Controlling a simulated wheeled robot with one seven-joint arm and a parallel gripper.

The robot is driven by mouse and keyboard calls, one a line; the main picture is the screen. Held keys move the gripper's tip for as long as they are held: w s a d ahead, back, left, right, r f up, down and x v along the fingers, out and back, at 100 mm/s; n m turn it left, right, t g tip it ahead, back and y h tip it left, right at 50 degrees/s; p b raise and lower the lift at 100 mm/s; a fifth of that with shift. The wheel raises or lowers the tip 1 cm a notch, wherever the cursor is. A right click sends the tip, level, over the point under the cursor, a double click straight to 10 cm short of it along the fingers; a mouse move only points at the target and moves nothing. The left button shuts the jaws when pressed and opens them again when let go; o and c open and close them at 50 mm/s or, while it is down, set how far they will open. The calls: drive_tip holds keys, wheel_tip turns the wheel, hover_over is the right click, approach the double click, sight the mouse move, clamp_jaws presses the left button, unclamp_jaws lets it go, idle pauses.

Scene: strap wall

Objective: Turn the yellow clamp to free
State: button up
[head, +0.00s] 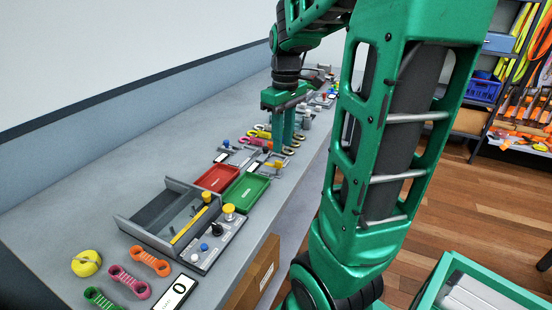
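A small clamp with a yellow top (277,164) stands on a grey plate on the bench, just right of the red and green trays. I cannot read its setting at this size. My gripper (283,143) points down over the bench, beyond the yellow-topped clamp in the picture. Its two green fingers are side by side near several looped links; I cannot tell how wide the gap is or whether anything is between them. Another yellow knob (229,209) stands on a grey control panel nearer the camera, beside a black knob.
The long grey bench (60,215) runs along the wall. On it are a grey box (140,231), a red tray (216,178), a green tray (248,192), a yellow tape roll (86,263), coloured links and a "0" card (177,294). The near-left bench surface is partly clear.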

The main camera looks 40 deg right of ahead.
sight(278, 162)
drive_tip(key=w+d+n, duration=0.3)
drive_tip(key=w+d, duration=0.1)
drive_tip(key=w, duration=0.1)
wheel_tip(278, 162, down, 10)
drive_tip(key=shift+a+f, duration=0.15)
drive_tip(key=shift+f, duration=0.05)
clamp_jaws()
drive_tip(key=shift+a, duration=0.1)
